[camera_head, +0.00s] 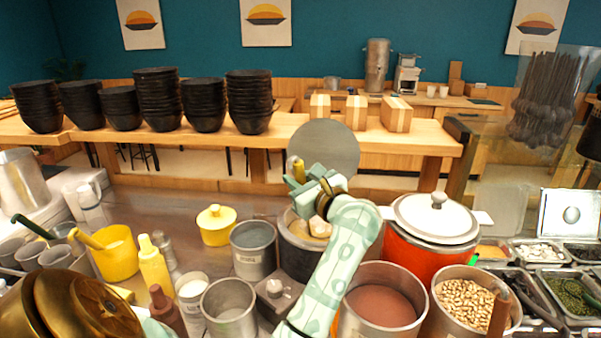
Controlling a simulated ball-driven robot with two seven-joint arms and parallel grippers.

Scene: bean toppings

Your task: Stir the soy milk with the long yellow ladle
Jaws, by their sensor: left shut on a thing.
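My left gripper (300,178), pale green, is raised over a dark pot (297,257) and shut on a short yellow handle (295,167). A flat grey disc (328,146) shows right behind the fingers; I cannot tell whether it is joined to the handle. My forearm and gripper hide much of the pot, which has a pale yellowish patch (318,228) inside. Whether this is the soy milk is unclear. A yellow-handled utensil (88,239) leans out of a yellow pitcher (117,254) at the left. My right gripper is not in view.
A red pot (427,262) with a white lid (437,215) stands right of my arm. Metal pots hold brown paste (380,306) and beans (466,300). A grey bucket (253,262) and lidded yellow pot (216,231) stand left.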

